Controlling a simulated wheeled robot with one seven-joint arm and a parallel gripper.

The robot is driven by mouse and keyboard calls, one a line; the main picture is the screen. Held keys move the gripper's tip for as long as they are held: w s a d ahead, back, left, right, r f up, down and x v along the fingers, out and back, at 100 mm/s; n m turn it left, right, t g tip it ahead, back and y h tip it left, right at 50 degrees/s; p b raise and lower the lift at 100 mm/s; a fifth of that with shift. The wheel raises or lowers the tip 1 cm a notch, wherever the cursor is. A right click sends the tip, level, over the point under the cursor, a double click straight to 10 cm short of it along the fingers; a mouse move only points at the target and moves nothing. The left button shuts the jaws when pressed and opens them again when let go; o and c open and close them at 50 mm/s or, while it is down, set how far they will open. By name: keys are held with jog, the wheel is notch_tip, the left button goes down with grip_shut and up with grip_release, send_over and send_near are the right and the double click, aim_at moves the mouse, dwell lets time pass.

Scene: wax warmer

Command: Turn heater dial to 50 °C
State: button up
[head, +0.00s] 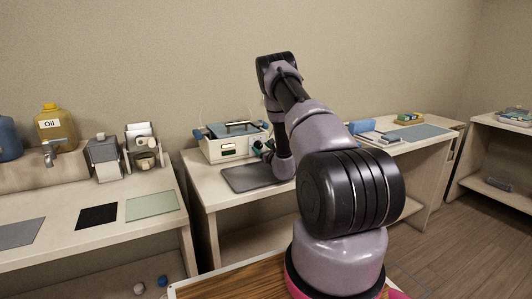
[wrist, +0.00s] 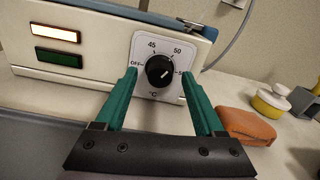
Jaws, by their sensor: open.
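The wax warmer (wrist: 95,55) is a cream box with a blue-grey top edge; in the head view the warmer (head: 213,150) stands on the middle table. Its black round heater dial (wrist: 159,71) sits on a white plate marked OFF, 45, 50 and a partly hidden number at right. A small pale mark on the dial seems to point to the lower right, away from 50. My gripper (wrist: 158,75) is open, its green fingers at the left and right of the dial. I cannot tell whether they touch it. My arm partly hides the gripper (head: 264,149) in the head view.
A lit indicator (wrist: 56,33) and a dark green one (wrist: 59,58) are left of the dial. A dark mat (head: 250,178) lies before the warmer. An orange-brown folded cloth (wrist: 245,126) and a yellow-and-white container (wrist: 271,101) are at right. A cable rises behind.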

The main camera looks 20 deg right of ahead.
jog(key=s, duration=0.9)
jog(key=shift+s, duration=0.2)
